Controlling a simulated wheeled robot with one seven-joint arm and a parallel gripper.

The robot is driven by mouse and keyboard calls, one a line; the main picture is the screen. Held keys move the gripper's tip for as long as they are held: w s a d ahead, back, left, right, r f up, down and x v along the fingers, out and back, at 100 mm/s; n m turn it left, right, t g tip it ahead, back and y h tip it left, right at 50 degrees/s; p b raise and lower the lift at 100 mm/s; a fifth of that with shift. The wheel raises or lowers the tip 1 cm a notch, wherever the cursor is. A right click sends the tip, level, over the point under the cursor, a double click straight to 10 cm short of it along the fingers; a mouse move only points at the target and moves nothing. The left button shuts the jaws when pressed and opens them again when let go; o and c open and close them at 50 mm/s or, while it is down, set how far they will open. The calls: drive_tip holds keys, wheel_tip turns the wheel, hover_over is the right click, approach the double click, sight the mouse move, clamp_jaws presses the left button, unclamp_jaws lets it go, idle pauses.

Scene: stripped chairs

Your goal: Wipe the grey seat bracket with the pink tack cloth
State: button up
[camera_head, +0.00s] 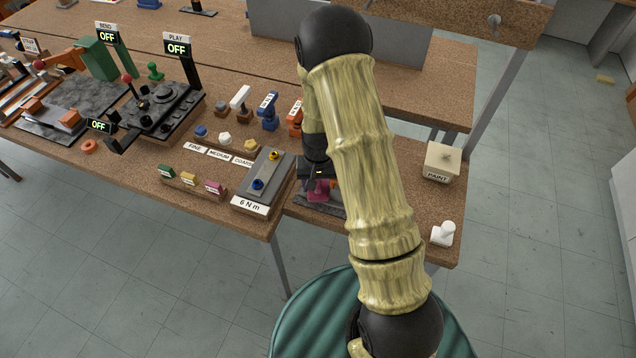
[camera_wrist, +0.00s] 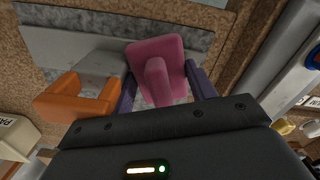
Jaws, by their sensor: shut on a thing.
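My gripper (camera_wrist: 158,88) is shut on the pink tack cloth (camera_wrist: 158,52), a pink pad with a rounded upright grip between the purple fingers. In the head view the pink cloth (camera_head: 319,191) shows low at the table's front, partly hidden by my arm. A flat grey piece (camera_wrist: 75,45), which looks like the grey seat bracket, lies on a darker grey mat beside and partly behind the pad in the wrist view. I cannot tell whether the pad touches it. My gripper and fingers hide part of the area.
A paint box (camera_head: 442,162) and a white fitting (camera_head: 442,234) stand to the right. The 6 N m torque plate (camera_head: 264,180) is just left. A green round seat (camera_head: 310,318) stands in front.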

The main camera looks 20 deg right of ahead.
drive_tip(key=shift+f, duration=0.3)
drive_tip(key=shift+w+a+r, duration=0.1)
drive_tip(key=shift+w+a, duration=0.5)
drive_tip(key=shift+a, duration=0.25)
drive_tip(key=shift+w+a+r, duration=0.1)
drive_tip(key=shift+w+a, duration=0.5)
drive_tip(key=shift+a, duration=0.2)
drive_tip(key=shift+f, duration=0.2)
drive_tip(key=shift+s+d, duration=0.1)
drive_tip(key=shift+d, duration=0.05)
drive_tip(key=shift+s+d, duration=0.6)
drive_tip(key=shift+d, duration=0.2)
drive_tip(key=shift+s+d, duration=0.55)
drive_tip(key=shift+d, duration=0.2)
